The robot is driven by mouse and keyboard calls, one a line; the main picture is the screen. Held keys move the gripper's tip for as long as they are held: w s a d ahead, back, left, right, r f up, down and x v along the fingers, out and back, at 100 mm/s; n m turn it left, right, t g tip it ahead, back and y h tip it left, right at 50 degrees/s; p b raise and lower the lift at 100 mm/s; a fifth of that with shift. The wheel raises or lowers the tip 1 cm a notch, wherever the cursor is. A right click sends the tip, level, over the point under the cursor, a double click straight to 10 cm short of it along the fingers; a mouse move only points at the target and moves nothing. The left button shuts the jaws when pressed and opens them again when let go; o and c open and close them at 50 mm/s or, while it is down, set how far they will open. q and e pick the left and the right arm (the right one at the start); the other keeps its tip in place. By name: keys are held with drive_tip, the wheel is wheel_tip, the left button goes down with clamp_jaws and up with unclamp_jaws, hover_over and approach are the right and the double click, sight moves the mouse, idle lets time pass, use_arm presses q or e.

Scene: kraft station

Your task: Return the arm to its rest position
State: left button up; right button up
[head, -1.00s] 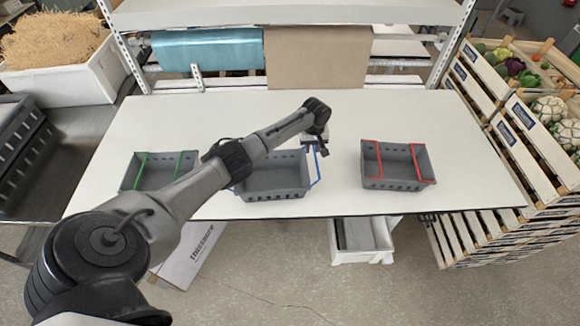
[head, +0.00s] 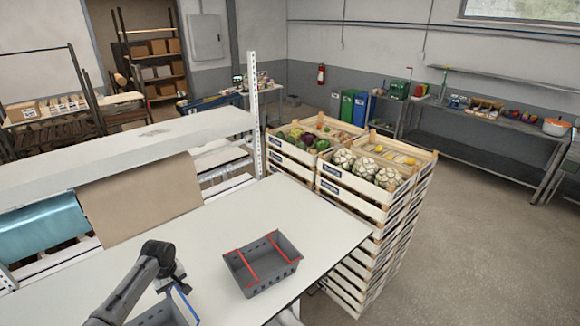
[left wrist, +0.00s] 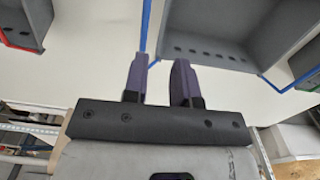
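My left arm comes in at the lower left of the head view, with its left gripper (head: 180,284) over the table beside the blue-handled grey bin (head: 160,316). In the left wrist view the two fingers of the left gripper (left wrist: 159,80) stand apart with nothing between them. The blue-handled bin (left wrist: 213,45) fills the upper right there, and a blue handle bar passes beyond the left fingertip. I cannot tell whether they touch. My right arm and gripper are in neither view.
A grey bin with red handles (head: 262,265) stands on the white table (head: 225,222), right of the gripper. Stacked vegetable crates (head: 350,190) stand against the table's right end. A shelf (head: 120,150) with paper and blue rolls runs along the back. Open floor lies to the right.

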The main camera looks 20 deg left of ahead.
use_arm(q)
drive_tip(key=w+d+r+m+t+y, duration=0.25)
drive_tip(key=d+r+m, duration=0.25)
drive_tip(key=r+m, duration=0.3)
drive_tip(key=w+d+r+m+t+y, duration=0.1)
drive_tip(key=w+d+r+m+t, duration=0.3)
drive_tip(key=r, duration=0.5)
drive_tip(key=s+d+r+m+t, duration=0.1)
drive_tip(key=s+d+r+m, duration=0.15)
drive_tip(key=d, duration=0.35)
drive_tip(key=s+d+r+m+t, duration=0.1)
drive_tip(key=s+d+m+t, duration=0.15)
drive_tip(key=d, duration=0.35)
drive_tip(key=s+d+f+n+h, duration=0.1)
drive_tip(key=s+d+f, duration=0.25)
drive_tip(key=s, duration=0.55)
drive_tip(key=s+d+f+h, duration=0.25)
drive_tip(key=s+d, duration=0.25)
drive_tip(key=s, duration=0.3)
drive_tip(key=s+d+f+g, duration=0.1)
drive_tip(key=s+f+g, duration=0.2)
drive_tip(key=s+f, duration=0.4)
drive_tip(key=s+d+f+n+g, duration=0.1)
drive_tip(key=s+f+g, duration=0.2)
drive_tip(key=s+f, duration=0.4)
drive_tip(key=s, duration=0.5)
drive_tip(key=shift+d, duration=0.2)
